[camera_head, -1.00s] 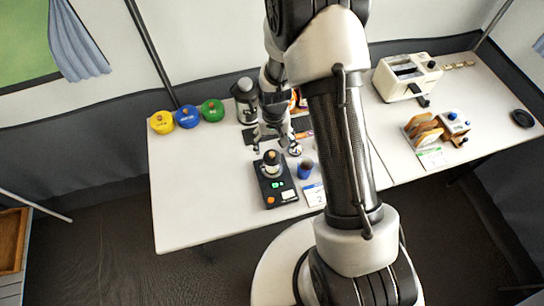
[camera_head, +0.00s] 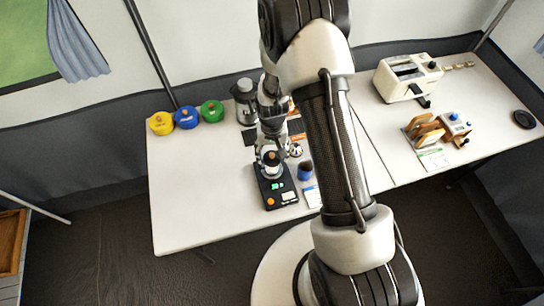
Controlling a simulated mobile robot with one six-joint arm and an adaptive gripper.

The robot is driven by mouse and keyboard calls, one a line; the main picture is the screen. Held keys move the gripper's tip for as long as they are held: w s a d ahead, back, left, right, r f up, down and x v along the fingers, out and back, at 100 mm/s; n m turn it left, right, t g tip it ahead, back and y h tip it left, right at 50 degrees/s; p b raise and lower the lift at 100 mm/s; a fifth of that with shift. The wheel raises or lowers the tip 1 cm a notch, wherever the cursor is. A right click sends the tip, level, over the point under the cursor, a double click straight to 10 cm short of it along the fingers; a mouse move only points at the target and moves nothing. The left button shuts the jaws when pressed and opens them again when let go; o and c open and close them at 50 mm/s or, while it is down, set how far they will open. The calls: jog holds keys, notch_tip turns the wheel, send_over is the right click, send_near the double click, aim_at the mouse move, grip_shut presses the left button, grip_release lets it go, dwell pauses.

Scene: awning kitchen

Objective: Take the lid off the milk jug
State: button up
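I cannot tell whether a finger touches the lid. The fingers hide part of the jug.
A dark blue cup (camera_head: 305,171) and a small round pot (camera_head: 295,150) stand close to the right of the scale. A grey metal pitcher (camera_head: 245,102) is behind. Yellow (camera_head: 160,123), blue (camera_head: 187,117) and green (camera_head: 212,111) canisters line the back left. The front-left tabletop is clear.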

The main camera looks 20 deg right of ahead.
jog(key=shift+s, duration=0.1)
jog(key=c, duration=0.9)
jog(key=shift+o, duration=0.2)
